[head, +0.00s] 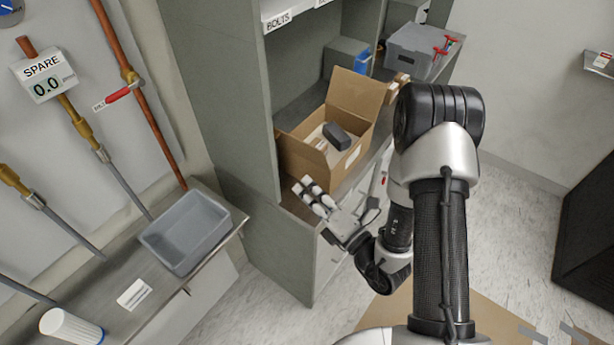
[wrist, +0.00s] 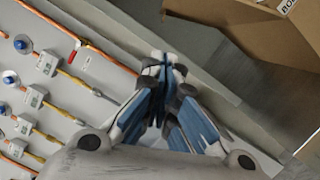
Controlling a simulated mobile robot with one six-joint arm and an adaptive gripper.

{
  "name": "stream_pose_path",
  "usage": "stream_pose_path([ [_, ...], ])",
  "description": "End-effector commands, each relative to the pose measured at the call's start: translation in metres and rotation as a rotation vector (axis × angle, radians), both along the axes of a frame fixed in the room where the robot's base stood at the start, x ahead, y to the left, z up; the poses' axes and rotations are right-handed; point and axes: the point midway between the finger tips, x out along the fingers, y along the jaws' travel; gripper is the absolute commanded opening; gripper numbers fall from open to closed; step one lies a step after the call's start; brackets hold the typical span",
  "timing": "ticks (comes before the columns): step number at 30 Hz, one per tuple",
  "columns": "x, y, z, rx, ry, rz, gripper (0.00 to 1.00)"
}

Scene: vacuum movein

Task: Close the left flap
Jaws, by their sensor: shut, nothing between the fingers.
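An open brown cardboard box (head: 297,159) stands on a shelf of the grey cabinet. One flap (head: 357,94) stands up at its far right side. A dark block (head: 337,135) is inside. My gripper (head: 308,186) is shut and empty, just in front of the box's near left corner and apart from it as far as I can see. In the wrist view the shut fingers (wrist: 165,62) point up, with part of the box (wrist: 245,32) at upper right.
The cabinet's left side panel (head: 222,110) rises beside the box. A grey tray (head: 185,232) lies on the bench at left. Pipes with gauges (head: 43,78) line the left wall.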

Motion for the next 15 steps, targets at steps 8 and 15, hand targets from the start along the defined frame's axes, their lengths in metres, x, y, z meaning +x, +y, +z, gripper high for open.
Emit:
stream_pose_path([
  [8,0.044,0.039,0.006,-0.001,-0.008,0.008,0.00],
  [15,0.079,0.043,0.016,0.000,-0.007,-0.003,0.00],
])
